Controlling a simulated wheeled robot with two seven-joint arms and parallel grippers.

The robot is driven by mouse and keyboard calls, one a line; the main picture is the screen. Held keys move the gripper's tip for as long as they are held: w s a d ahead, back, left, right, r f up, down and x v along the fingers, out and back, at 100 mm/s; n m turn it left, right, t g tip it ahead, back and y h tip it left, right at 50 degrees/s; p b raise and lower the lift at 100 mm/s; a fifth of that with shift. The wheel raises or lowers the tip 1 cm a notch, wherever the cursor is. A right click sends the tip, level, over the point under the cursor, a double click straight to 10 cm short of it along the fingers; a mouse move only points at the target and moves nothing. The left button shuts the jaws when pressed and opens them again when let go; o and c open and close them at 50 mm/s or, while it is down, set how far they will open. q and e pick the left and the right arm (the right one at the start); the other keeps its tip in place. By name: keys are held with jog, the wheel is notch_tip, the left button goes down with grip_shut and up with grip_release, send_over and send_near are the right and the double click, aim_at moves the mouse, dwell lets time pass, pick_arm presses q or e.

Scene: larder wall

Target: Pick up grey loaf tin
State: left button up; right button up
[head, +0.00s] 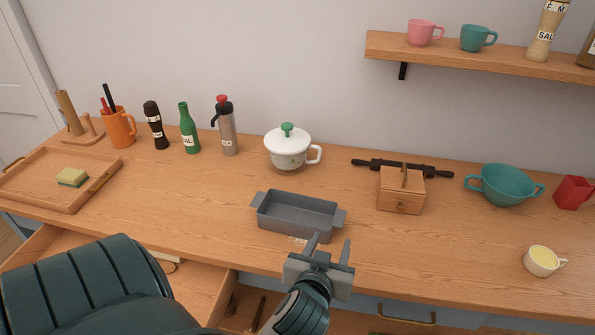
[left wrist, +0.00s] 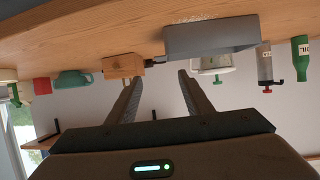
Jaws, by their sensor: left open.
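The grey loaf tin (head: 297,218) is a rectangular tin with a handle tab at each short end. It stands on the wooden counter near the front edge, and looks empty. It also shows in the left wrist view (left wrist: 212,36), where the picture is upside down. My left gripper (head: 328,246) is open and empty, at the front right of the tin and apart from it. Its two fingers also show in the left wrist view (left wrist: 160,90), pointing towards the counter area. My right gripper is not in view.
A white lidded pot (head: 289,150) stands behind the tin. A wooden box (head: 401,192) and a dark rolling pin (head: 430,171) lie to its right. A teal bowl (head: 503,186) and a cream cup (head: 541,262) are farther right. An open drawer (head: 190,282) is below, at left.

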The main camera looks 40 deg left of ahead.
pick_arm(q)
jog(key=p, duration=0.3)
send_near(338, 219)
jog(key=x, duration=0.4)
jog(key=shift+w, duration=0.5)
jog(key=shift+w+a+f, duration=0.15)
jog(key=shift+w+f, duration=0.1)
jog(key=shift+w, duration=0.1)
jog(key=shift+p+x, duration=0.5)
jog(key=shift+x, duration=0.25)
jog(key=p+x, duration=0.1)
jog(key=x, duration=0.2)
jog(key=shift+s+a, duration=0.15)
jog(key=shift+w+a+f, duration=0.1)
jog(key=shift+w+f, duration=0.15)
